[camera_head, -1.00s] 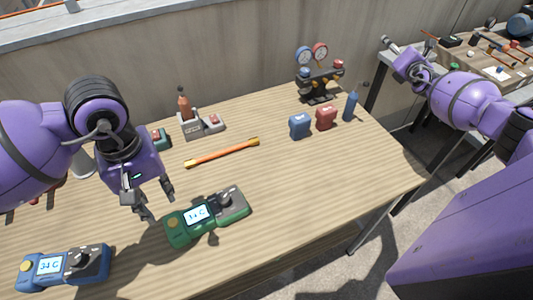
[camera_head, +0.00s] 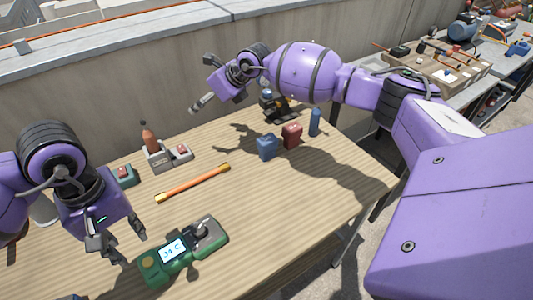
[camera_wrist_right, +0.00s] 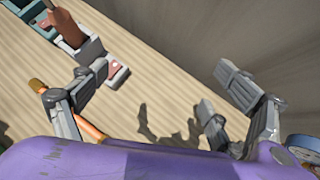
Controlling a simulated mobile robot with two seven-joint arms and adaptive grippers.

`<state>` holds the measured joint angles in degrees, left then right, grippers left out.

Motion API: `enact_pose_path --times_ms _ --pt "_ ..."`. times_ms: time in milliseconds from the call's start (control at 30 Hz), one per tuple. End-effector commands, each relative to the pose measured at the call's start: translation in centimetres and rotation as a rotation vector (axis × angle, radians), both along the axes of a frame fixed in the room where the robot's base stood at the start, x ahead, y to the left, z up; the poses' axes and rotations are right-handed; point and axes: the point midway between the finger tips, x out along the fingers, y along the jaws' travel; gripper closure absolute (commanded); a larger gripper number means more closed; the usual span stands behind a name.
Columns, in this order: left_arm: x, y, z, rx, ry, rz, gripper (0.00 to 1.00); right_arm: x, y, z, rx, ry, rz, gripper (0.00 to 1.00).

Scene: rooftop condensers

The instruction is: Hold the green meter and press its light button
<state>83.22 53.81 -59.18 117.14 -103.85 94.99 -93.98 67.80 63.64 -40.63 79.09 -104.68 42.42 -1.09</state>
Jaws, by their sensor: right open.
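The green meter (camera_head: 183,255) lies on the table near the front in the head view, resting flat at a slant. Its lit screen (camera_head: 172,250) reads about 34 C. A round yellow button (camera_head: 147,263) sits at its left end and a dark dial (camera_head: 203,232) at its right end. My left gripper (camera_head: 132,250) is open and empty just left of the meter, fingers pointing down and apart from it. My right gripper (camera_head: 203,85) is open and empty, high over the back of the table. The right wrist view shows its spread fingers (camera_wrist_right: 160,85) with nothing between them.
An orange rod (camera_head: 193,183) lies mid-table. A bottle in a grey holder (camera_head: 157,158) and a teal box (camera_head: 125,176) stand behind. A blue container (camera_head: 267,146), red container (camera_head: 292,135) and blue bottle (camera_head: 315,122) stand at the right. The table's right front is clear.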

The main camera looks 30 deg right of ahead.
Motion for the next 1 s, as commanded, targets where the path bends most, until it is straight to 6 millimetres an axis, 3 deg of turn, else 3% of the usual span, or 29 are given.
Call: enact_pose_path --times_ms 33,100,300,500,600,733,1000 --pt "0.0 0.0 0.0 0.0 0.0 0.0 0.69 -1.6 2.8 -0.8 -0.028 0.034 0.075 0.11" --pt "0.0 0.0 0.0 0.0 0.0 0.0 0.69 -4.0 5.9 -2.2 -0.075 0.085 0.176 0.11" --pt "0.0 0.0 0.0 0.0 0.0 0.0 0.69 -12.7 13.5 -5.5 -0.229 0.22 0.499 0.11" --pt "0.0 0.0 0.0 0.0 0.0 0.0 0.69 -22.8 18.5 -7.2 -0.412 0.323 0.864 0.11" --pt "0.0 0.0 0.0 0.0 0.0 0.0 0.69 -27.3 19.7 -7.6 -0.525 0.362 1.029 0.11" --pt "0.0 0.0 0.0 0.0 0.0 0.0 0.69 -29.7 19.9 -7.7 -0.662 0.387 1.116 0.11" --pt "0.0 0.0 0.0 0.0 0.0 0.0 0.69 -30.5 19.7 -8.8 -0.761 0.402 1.127 0.11"
